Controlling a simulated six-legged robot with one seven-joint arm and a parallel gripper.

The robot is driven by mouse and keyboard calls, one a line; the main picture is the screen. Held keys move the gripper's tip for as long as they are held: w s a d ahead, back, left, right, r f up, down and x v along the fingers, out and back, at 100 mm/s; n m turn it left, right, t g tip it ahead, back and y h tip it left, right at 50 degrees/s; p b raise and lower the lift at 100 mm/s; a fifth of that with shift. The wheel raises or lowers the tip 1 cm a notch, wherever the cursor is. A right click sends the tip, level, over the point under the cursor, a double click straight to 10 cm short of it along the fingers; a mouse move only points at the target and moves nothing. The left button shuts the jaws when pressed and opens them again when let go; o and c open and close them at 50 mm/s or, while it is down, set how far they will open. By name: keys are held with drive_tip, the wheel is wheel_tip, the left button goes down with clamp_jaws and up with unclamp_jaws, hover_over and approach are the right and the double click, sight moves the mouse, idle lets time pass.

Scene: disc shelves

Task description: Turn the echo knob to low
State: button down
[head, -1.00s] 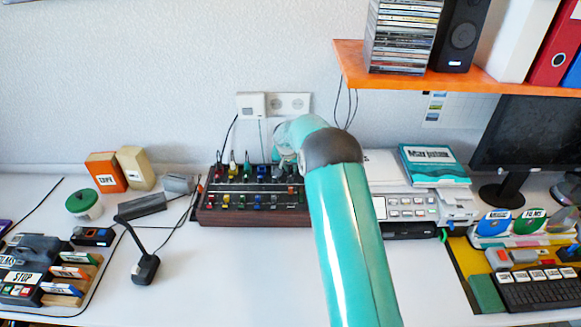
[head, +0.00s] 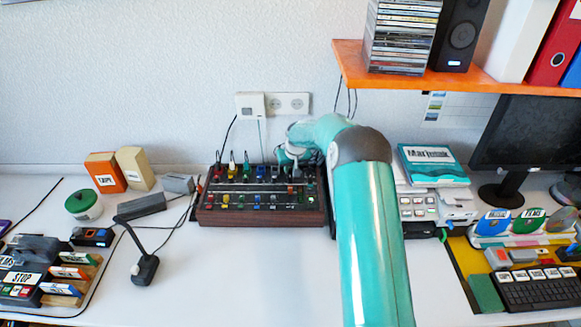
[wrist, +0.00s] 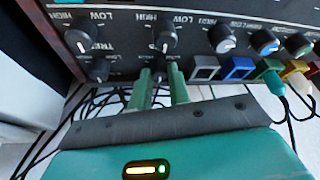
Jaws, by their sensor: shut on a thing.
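The mixer (head: 262,218), a dark panel in a wooden case, stands on the desk with its knobs and sliders. My gripper (head: 292,160) is at its back right part, largely hidden by my own wrist in the head view. In the wrist view my gripper's two green fingers (wrist: 161,84) are closed around a small dark knob (wrist: 158,67) at the panel's near edge. The label of that knob is not readable, so I cannot tell if it is the echo knob. Above it another knob (wrist: 165,37) sits between HIGH on its left and LOW on its right.
A further knob (wrist: 79,41) is to the left. Square buttons and coloured plugs with cables (wrist: 272,80) are close on the right in the wrist view. A grey-white device (head: 415,208) stands right of the mixer. The desk in front of the mixer is clear.

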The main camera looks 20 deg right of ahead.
drive_tip(key=shift+n, duration=0.3)
drive_tip(key=c, duration=1.3)
unclamp_jaws()
drive_tip(key=m+h, duration=0.1)
drive_tip(key=m, duration=0.2)
drive_tip(key=m+h, duration=0.1)
drive_tip(key=m, duration=0.1)
drive_tip(key=shift+a+m, duration=0.2)
drive_tip(key=shift+m, duration=0.2)
drive_tip(key=shift+s+a+r+n+y, duration=0.15)
drive_tip(key=shift+s+a+r+n, duration=0.5)
drive_tip(key=shift+s+r, duration=2.85)
drive_tip(key=shift+s+a+r+n+y, duration=0.2)
drive_tip(key=shift+s+a+r, duration=1.5)
drive_tip(key=shift+r, duration=3)
drive_tip(key=shift+s+a+r+n+y, duration=0.15)
drive_tip(key=shift+s+a+r+n, duration=0.25)
drive_tip(key=shift+s+r, duration=3.35)
